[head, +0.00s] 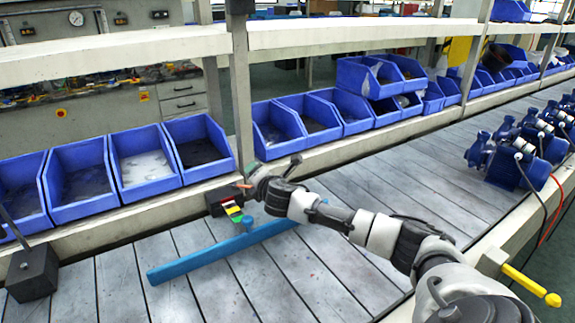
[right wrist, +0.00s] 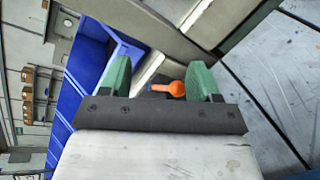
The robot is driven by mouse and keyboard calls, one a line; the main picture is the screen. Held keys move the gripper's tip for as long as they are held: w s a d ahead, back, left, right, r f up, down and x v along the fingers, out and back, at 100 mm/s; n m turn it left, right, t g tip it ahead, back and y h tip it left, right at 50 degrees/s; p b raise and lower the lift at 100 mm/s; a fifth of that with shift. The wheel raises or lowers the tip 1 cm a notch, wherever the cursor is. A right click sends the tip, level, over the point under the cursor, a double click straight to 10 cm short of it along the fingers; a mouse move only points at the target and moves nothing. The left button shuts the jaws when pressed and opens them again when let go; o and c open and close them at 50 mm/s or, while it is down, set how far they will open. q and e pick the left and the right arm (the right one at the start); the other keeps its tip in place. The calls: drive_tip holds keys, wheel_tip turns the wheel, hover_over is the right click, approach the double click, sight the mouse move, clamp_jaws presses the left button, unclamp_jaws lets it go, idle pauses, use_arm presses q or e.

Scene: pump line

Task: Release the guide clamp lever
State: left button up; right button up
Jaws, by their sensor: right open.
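The orange lever (head: 242,185) sticks out of a dark clamp block (head: 220,199) with red and yellow marks, beside the blue guide rail (head: 200,260). My right gripper (head: 255,174) is at the lever in the head view. In the right wrist view, the open right gripper (right wrist: 162,80) has its green fingers apart. The lever's round orange end (right wrist: 176,89) shows between them, closer to the right-hand finger. I cannot tell whether they touch. My left gripper is in neither view.
Blue bins (head: 85,185) line the shelf behind the conveyor (head: 275,285). Blue pumps (head: 510,160) stand at the right. A black box with a rod (head: 33,272) is at the left. A yellow handle (head: 530,285) sticks out at the front right. The left conveyor slats are mostly clear.

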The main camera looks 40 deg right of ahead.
drive_tip(key=s+d+r, duration=0.4)
drive_tip(key=s+r, duration=0.3)
drive_tip(key=s, duration=0.2)
drive_tip(key=shift+s+r, duration=0.2)
drive_tip(key=shift+s, duration=0.1)
drive_tip(key=shift+d, duration=0.15)
